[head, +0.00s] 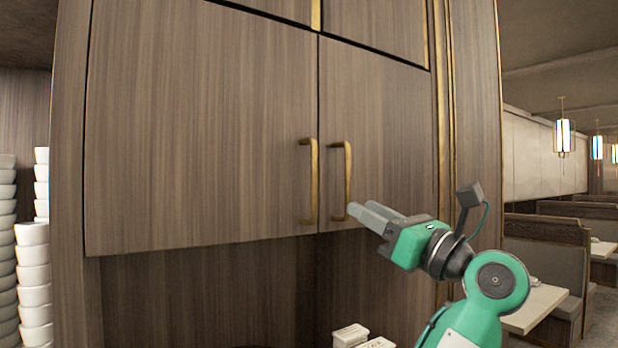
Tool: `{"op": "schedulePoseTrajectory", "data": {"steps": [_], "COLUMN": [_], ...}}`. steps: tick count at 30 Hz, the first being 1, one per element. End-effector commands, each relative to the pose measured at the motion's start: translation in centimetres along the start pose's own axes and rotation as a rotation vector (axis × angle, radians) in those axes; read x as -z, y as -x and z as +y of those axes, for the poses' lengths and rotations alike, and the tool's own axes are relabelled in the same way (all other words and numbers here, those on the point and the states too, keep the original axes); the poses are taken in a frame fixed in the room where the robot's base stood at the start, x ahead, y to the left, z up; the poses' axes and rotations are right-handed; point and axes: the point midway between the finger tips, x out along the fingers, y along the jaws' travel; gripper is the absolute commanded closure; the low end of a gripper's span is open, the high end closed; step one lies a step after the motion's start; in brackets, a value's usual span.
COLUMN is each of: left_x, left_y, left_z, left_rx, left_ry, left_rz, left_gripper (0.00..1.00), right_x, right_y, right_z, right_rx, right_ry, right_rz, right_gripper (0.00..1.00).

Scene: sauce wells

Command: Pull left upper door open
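The left upper door (200,130) is a large brown wood-grain panel and looks closed, level with the right upper door (385,130). Its brass bar handle (314,182) stands upright near its right edge. The right door's matching handle (347,180) is just beside it. My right gripper is not in view.
Below the doors is a recessed niche with small white containers (350,335). Stacks of white bowls (33,270) stand at the left. Booth seats (545,235) and a table (535,305) are at the right. The space before the left door looks clear.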

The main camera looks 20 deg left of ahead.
Motion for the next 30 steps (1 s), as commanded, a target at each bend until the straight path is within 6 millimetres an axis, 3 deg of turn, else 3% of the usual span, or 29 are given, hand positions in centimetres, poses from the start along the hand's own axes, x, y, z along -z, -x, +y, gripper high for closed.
{"op": "schedulePoseTrajectory", "data": {"steps": [5, 21, 30], "left_x": [-0.3, -0.4, -0.1], "left_y": [-1.9, -11.7, -13.7], "left_z": [0.1, 0.1, 0.0], "left_rx": [-0.003, -0.004, -0.002], "left_ry": [0.000, -0.003, -0.002], "left_rz": [0.000, -0.002, -0.001], "left_gripper": [0.67, 0.67, 0.67], "right_x": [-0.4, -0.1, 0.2], "right_y": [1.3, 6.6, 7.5], "right_z": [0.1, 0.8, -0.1], "right_rx": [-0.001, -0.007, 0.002], "right_ry": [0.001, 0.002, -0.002], "right_rz": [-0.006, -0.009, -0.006], "right_gripper": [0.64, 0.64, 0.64]}}
